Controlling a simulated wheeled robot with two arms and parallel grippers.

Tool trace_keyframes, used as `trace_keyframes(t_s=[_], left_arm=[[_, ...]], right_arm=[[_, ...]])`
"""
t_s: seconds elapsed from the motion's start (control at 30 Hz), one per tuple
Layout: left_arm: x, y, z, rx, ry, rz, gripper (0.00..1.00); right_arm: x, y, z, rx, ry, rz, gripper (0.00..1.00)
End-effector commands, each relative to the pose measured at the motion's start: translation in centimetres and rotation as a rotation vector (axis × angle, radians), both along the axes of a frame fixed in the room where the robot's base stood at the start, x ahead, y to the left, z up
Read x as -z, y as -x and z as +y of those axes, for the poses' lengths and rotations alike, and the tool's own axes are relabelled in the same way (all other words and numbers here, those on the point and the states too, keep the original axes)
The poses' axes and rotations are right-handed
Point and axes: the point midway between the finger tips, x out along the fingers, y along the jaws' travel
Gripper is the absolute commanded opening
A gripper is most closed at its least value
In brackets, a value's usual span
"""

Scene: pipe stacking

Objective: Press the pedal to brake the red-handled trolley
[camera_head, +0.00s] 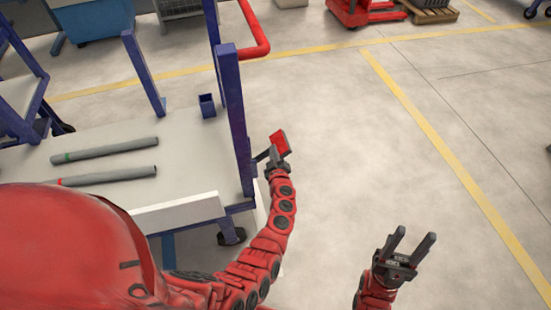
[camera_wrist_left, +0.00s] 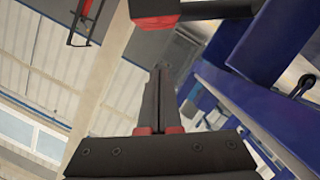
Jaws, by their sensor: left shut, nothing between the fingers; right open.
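The trolley has blue posts (camera_head: 232,110), a grey deck (camera_head: 185,135) and a red tube handle (camera_head: 258,35) at its far end. A red pedal (camera_head: 280,142) with dark parts sticks out from the trolley's right side. It seems to be the red and black piece at the top of the left wrist view (camera_wrist_left: 155,20). My left gripper (camera_head: 273,158) is shut and empty, close by the pedal; I cannot tell whether they touch. Its closed fingers also show in the left wrist view (camera_wrist_left: 158,85). My right gripper (camera_head: 411,243) is open and empty above the floor.
Two grey pipes, one with a green band (camera_head: 105,150) and one with a red band (camera_head: 108,175), lie on the deck. A small blue holder (camera_head: 207,105) stands on it. A red pallet jack (camera_head: 365,12) is far back. The floor to the right is clear.

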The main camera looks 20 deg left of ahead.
Motion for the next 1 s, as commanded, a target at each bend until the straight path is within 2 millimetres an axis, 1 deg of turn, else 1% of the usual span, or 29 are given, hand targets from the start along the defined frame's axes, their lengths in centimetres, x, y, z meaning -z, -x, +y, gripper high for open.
trace_keyframes(t_s=[0.03,0.13,0.23,0.27,0.3,0.4,0.5,1.0], left_arm=[[0.6,-1.2,0.4,0.002,-0.003,-0.003,0.0],[1.0,-3.1,1.4,0.001,-0.003,-0.005,0.0],[1.6,-4.7,2.2,0.002,-0.002,0.0,0.0],[2.1,-5.0,2.0,0.003,-0.002,0.0,0.0],[2.8,-5.1,1.5,0.005,-0.001,0.0,0.0],[3.7,-5.5,0.9,0.002,0.0,-0.002,0.0],[4.3,-5.6,0.5,0.0,-0.001,0.0,0.0],[4.4,-5.8,0.3,0.0,-0.001,0.002,0.0]], right_arm=[[1.0,0.0,0.0,0.0,0.0,0.0,0.5],[2.1,0.0,0.0,0.0,0.0,0.0,0.5],[3.1,0.0,0.0,0.0,0.0,0.0,0.5],[3.7,0.0,0.0,0.0,0.0,0.0,0.5],[4.4,0.0,0.0,0.0,0.0,0.0,0.5],[5.3,0.0,0.0,0.0,0.0,0.0,0.5],[5.8,0.0,0.0,0.0,0.0,0.0,0.5],[5.9,0.0,0.0,0.0,0.0,0.0,0.5]])
